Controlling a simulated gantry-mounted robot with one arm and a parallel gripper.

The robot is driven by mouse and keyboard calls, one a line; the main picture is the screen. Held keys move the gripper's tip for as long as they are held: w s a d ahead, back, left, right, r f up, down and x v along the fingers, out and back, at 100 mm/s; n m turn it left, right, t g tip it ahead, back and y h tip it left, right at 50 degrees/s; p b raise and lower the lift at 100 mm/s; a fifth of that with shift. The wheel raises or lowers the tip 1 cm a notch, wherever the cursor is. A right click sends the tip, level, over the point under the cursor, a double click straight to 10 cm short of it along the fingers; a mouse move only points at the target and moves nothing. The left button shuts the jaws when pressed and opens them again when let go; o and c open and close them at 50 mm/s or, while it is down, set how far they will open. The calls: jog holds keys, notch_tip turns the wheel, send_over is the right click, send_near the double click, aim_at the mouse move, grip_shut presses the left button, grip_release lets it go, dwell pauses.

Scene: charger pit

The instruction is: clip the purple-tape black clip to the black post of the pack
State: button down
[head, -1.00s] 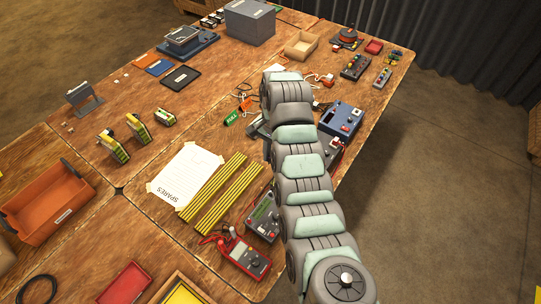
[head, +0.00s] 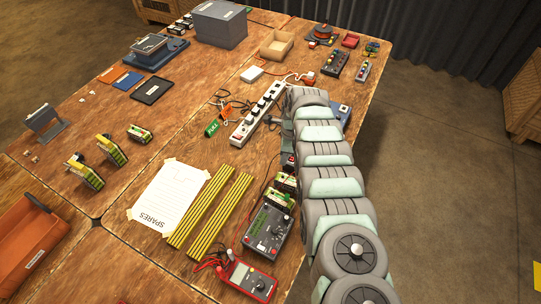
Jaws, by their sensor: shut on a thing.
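My gripper (head: 288,150) points down at the left side of my arm's far end. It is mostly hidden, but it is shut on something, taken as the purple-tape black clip. The clip and its purple tape do not show. Two small yellow-green packs (head: 280,198) stand just below my gripper in the picture, behind the grey charger unit (head: 268,232) with a green screen. A dark lead curves up from the unit toward them. The posts are too small to tell apart, and no contact with a post can be made out.
More yellow-green packs (head: 86,174) stand at the left. A white power strip (head: 257,112) lies just left of my gripper. Yellow-black rods (head: 210,215), a SPARES sheet (head: 168,195) and a red multimeter (head: 247,280) lie nearby. The wood between sheet and strip is clear.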

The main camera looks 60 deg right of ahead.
jog(key=shift+s+f+b, duration=0.15)
jog(key=shift+f+b, duration=1.7)
jog(key=shift+b, duration=0.05)
jog(key=shift+a+f+b, duration=0.1)
jog(key=shift+f+b, duration=1.5)
jog(key=shift+f, duration=0.1)
jog(key=shift+f, duration=0.2)
jog(key=c, duration=1.3)
grip_release()
jog(key=shift+c, duration=0.2)
jog(key=shift+o, duration=1)
